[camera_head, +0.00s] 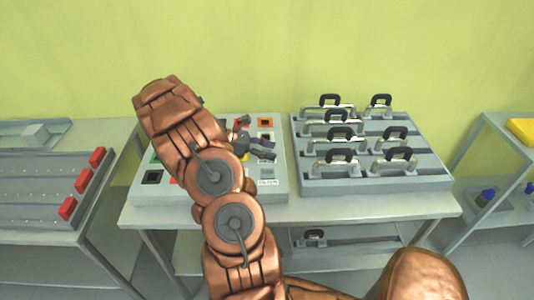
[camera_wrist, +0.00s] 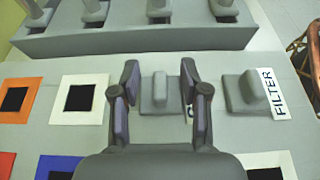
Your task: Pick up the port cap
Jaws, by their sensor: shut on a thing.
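A grey port cap (camera_wrist: 160,98) with an upright grip stands on the grey panel in the wrist view. My gripper (camera_wrist: 159,80) has one finger on each side of it and is shut on it; the exact contact is hard to see. The cap appears at or very near the panel surface. In the head view my gripper (camera_head: 262,148) is over the right part of the panel (camera_head: 225,188), and the cap cannot be made out there. A second similar grey cap (camera_wrist: 243,92) stands to the right in the wrist view, beside a FILTER label (camera_wrist: 280,95).
The panel has coloured square frames with black centres (camera_wrist: 80,98). A grey rack (camera_head: 375,185) with several black-handled pieces stands right of the panel on the same table. A left table holds a grey unit with red blocks (camera_head: 67,208). A shelf (camera_head: 510,135) stands at right.

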